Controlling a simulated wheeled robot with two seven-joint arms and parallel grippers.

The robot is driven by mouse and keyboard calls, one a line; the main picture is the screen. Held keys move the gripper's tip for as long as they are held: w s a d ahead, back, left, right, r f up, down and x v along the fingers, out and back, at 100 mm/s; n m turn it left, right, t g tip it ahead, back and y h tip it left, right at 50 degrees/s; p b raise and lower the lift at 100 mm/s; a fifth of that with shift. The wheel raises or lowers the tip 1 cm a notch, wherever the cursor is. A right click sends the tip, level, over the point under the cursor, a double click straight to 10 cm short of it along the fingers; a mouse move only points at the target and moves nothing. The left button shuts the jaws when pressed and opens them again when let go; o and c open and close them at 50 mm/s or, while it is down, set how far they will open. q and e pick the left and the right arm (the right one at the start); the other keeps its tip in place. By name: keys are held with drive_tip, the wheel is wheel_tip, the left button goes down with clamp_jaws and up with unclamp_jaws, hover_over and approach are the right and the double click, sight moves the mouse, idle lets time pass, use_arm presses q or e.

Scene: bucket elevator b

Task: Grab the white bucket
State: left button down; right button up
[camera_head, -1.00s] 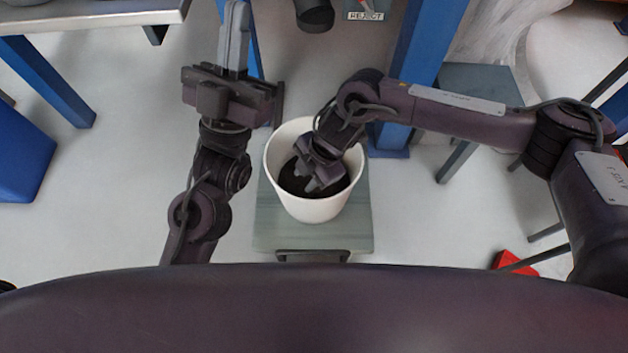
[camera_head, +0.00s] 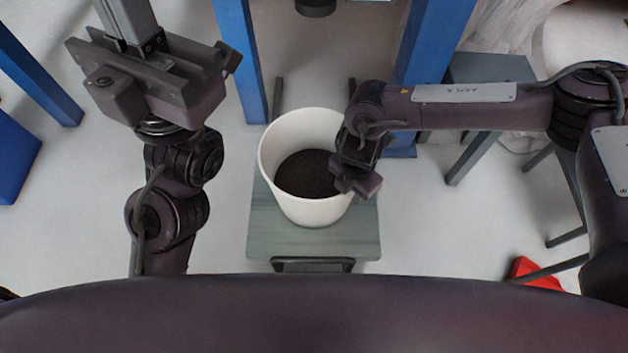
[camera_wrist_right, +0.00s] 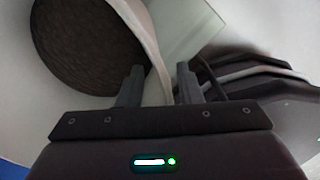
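The white bucket (camera_head: 310,212) stands upright with dark granular stuff (camera_head: 307,174) in it. My right gripper (camera_head: 357,182) is at the bucket's right rim, pointing down. In the right wrist view the bucket wall (camera_wrist_right: 148,38) runs between the two fingers of my right gripper (camera_wrist_right: 159,80). The left finger is on the inner side and the right finger is outside, with gaps on both sides. My left gripper (camera_head: 124,22) is raised at the upper left, away from the bucket, with its fingertips cut off by the picture edge.
The bucket rests on a grey-green platform (camera_head: 310,243) with a dark handle (camera_head: 312,265) at its front. Blue posts (camera_head: 239,55) rise behind on both sides. A grey table (camera_head: 490,68) stands behind my right arm. A red object (camera_head: 532,272) lies at lower right.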

clamp_jaws()
drive_tip(key=shift+s+d+f, duration=0.1)
idle(1.2)
idle(0.3)
